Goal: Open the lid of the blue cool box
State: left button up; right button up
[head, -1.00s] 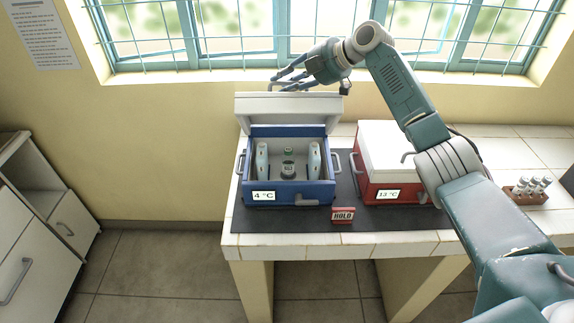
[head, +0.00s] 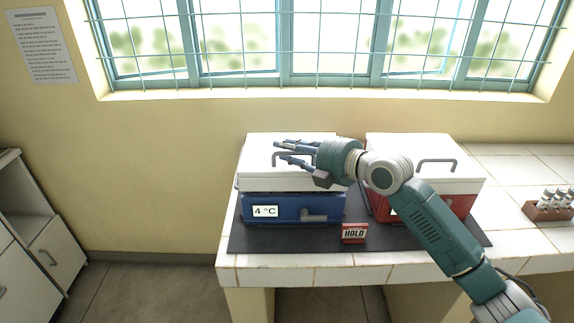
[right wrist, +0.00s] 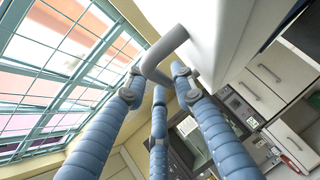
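The blue cool box (head: 290,208) stands on the bench mat with a 4 °C display on its front. Its white lid (head: 255,172) lies down over the box, so the inside is hidden. My right gripper (head: 283,150) is over the lid, with its fingers spread on either side of the lid's grey handle (head: 276,160). The right wrist view shows the handle (right wrist: 165,52) close to the three fingertips (right wrist: 158,88), with gaps between them. The fingers look open; I cannot tell whether any touches the handle. My left gripper is not in view.
A red cool box (head: 458,206) with a white lid stands close on the right. A small HOLD sign (head: 354,233) stands in front on the dark mat (head: 290,241). A tube rack (head: 550,210) is at the far right. A barred window (head: 330,45) is behind.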

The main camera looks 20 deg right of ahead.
jog(key=shift+s+f+b, duration=0.2)
jog(key=shift+f+b, duration=0.1)
jog(key=shift+f, duration=0.05)
jog(key=shift+d, duration=0.1)
jog(key=shift+b+v, duration=0.35)
jog(key=shift+v, duration=2.05)
jog(key=b+v, duration=0.3)
jog(key=v, duration=0.4)
jog(key=shift+s+f+b, duration=0.25)
jog(key=shift+s+b, duration=0.1)
jog(key=shift+d, duration=0.1)
